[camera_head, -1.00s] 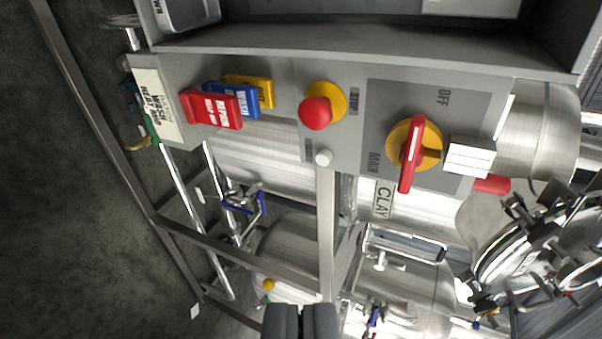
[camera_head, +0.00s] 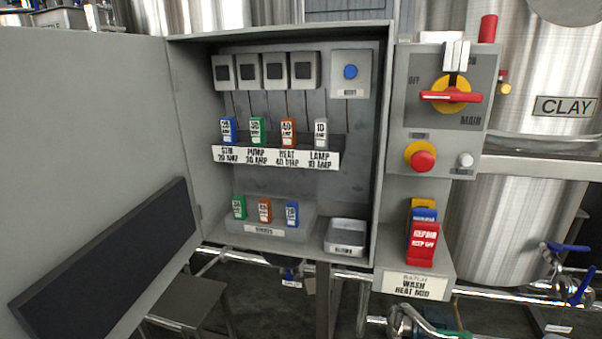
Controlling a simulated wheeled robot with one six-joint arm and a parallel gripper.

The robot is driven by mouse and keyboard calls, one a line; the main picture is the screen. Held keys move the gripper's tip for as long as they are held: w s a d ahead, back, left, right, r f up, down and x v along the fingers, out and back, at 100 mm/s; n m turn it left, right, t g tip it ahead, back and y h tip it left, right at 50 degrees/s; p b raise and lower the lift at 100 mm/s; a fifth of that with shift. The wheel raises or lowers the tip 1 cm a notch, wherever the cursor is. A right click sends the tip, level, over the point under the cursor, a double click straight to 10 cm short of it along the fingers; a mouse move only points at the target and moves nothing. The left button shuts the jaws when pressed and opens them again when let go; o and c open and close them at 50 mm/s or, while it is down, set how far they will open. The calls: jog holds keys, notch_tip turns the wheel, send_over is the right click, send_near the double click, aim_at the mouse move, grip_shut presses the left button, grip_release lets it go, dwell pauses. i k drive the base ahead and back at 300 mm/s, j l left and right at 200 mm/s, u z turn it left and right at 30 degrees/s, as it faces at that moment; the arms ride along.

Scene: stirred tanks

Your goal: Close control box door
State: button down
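The control box (camera_head: 382,130) is a grey cabinet standing open in the middle of the view. Its door (camera_head: 85,140) is swung wide open to the left, hinged on the box's left edge. A long dark panel (camera_head: 110,262) sits low on the door's inner face. Inside the box are several grey modules (camera_head: 264,71), a blue button (camera_head: 350,72), a row of coloured fuses (camera_head: 257,131), a lower fuse holder (camera_head: 264,230) and a small metal tray (camera_head: 346,236). My gripper is not in view.
To the right are a red rotary switch (camera_head: 451,96), a red stop button (camera_head: 422,157) and stacked coloured tags (camera_head: 423,240). A steel tank (camera_head: 500,225) and a CLAY sign (camera_head: 564,106) stand beyond. Pipes and valves run below. A grey stool (camera_head: 190,300) stands under the door.

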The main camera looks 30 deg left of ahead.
aim_at(99, 213)
jog(key=j+u, duration=0.1)
jog(key=u, duration=0.8)
jog(key=j+u, duration=0.15)
jog(key=u, duration=0.75)
jog(key=i+j+u, duration=0.1)
jog(key=u, duration=0.8)
jog(key=i+j+u, duration=0.15)
jog(key=i+u, duration=0.5)
jog(key=u, duration=0.2)
jog(key=i+j+z, duration=0.15)
jog(key=i, duration=0.3)
jog(key=z, duration=0.5)
jog(key=j+z, duration=0.1)
jog(key=z, duration=0.4)
jog(key=j+z, duration=0.1)
jog(key=z, duration=0.85)
jog(key=j+z, duration=0.15)
jog(key=z, duration=0.85)
jog(key=j+z, duration=0.15)
jog(key=z, duration=0.3)
